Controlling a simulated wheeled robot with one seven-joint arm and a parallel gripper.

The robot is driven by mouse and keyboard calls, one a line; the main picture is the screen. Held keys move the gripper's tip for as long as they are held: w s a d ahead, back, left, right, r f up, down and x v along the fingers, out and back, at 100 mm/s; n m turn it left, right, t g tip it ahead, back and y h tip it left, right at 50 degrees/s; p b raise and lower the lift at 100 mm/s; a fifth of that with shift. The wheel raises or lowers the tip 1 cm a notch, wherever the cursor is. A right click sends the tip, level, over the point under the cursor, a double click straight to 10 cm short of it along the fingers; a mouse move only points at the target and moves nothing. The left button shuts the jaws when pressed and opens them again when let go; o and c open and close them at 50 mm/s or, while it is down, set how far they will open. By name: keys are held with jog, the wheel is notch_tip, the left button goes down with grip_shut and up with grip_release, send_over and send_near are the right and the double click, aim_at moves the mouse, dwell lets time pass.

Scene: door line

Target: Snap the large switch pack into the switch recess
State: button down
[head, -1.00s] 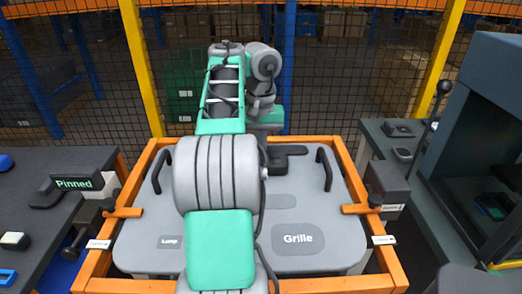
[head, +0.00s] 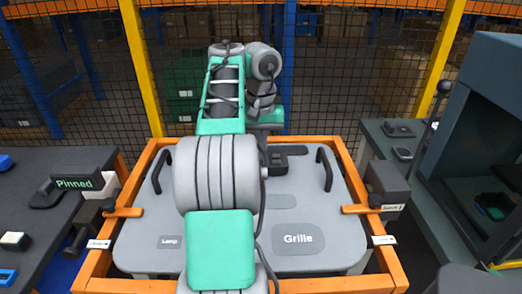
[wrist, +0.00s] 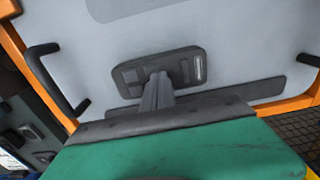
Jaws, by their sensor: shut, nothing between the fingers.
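The large switch pack (wrist: 160,71) is a dark, rounded bar with several buttons and a pale strip at its right end. It lies on the grey door panel in the wrist view. Its visible part in the head view (head: 292,150) is beside my arm. The switch recess is hidden beneath or around the pack, and I cannot tell whether the pack sits fully down in it. My gripper (wrist: 158,78) is shut and empty, its fingertips at the middle of the pack's lower edge, touching or just above it. In the head view my arm hides the gripper.
The grey door panel (head: 330,225) lies in an orange frame (head: 95,262) with clamps at both sides. Black handles (head: 325,168) stand on the panel. A dark bench (head: 40,225) is at left, and a shelf unit (head: 470,130) is at right.

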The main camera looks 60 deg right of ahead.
jog(key=shift+f+b, duration=0.55)
jog(key=shift+f, duration=0.05)
dwell(0.5)
notch_tip(320, 180, up, 7)
jog(key=p, duration=0.6)
jog(key=shift+r+p, duration=0.1)
jog(key=shift+p, duration=0.25)
jog(key=shift+r, duration=0.1)
